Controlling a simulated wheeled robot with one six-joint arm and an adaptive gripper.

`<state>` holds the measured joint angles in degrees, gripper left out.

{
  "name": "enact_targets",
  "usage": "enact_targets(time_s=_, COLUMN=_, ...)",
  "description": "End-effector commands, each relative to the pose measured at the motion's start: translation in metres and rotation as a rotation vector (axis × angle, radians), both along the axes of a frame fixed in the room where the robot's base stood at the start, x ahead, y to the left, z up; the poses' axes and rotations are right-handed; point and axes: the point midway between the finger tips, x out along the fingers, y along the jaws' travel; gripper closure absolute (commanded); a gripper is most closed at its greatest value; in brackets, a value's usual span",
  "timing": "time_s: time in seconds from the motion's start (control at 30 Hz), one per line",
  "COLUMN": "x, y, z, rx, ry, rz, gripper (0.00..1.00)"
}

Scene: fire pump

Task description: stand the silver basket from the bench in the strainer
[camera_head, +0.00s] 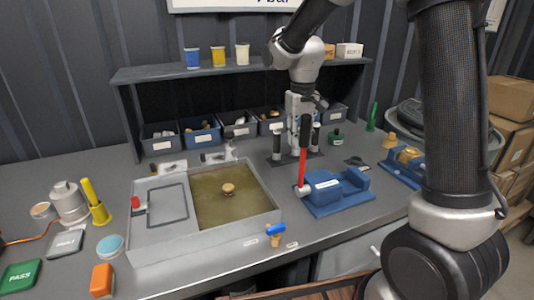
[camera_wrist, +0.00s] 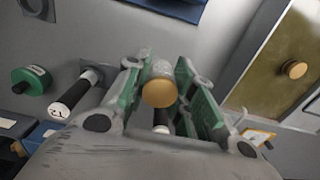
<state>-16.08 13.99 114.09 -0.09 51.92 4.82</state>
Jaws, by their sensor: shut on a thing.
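My gripper (camera_wrist: 160,72) has its green-padded fingers shut on a small pale silver piece with a round brass-coloured end, which looks like the silver basket (camera_wrist: 160,92). The fingers hide its sides. In the head view my gripper (camera_head: 302,108) hangs above the back of the bench, by two upright posts with black grips (camera_head: 277,145); the held piece is too small to make out there. In the wrist view one post (camera_wrist: 75,92) stands left of the fingers and the other is partly hidden behind them. I cannot tell which part is the strainer.
A grey tank (camera_head: 150,245) with brown liquid is at left. A green fitting (camera_head: 336,138) sits at right. Bins under a shelf (camera_head: 150,74) line the back.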

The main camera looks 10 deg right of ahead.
Motion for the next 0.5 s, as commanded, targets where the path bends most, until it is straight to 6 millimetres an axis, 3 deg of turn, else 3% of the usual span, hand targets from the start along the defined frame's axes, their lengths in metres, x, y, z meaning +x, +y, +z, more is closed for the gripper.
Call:
enact_targets(time_s=0.13, x=-0.001, y=0.000, z=-0.013, rx=-0.001, ry=0.005, rz=0.000, gripper=0.91)
enact_targets(time_s=0.33, x=-0.001, y=0.000, z=-0.051, rx=-0.001, ry=0.004, rz=0.000, gripper=0.91)
enact_targets(time_s=0.5, x=0.000, y=0.000, z=-0.066, rx=0.000, ry=0.002, rz=0.000, gripper=0.91)
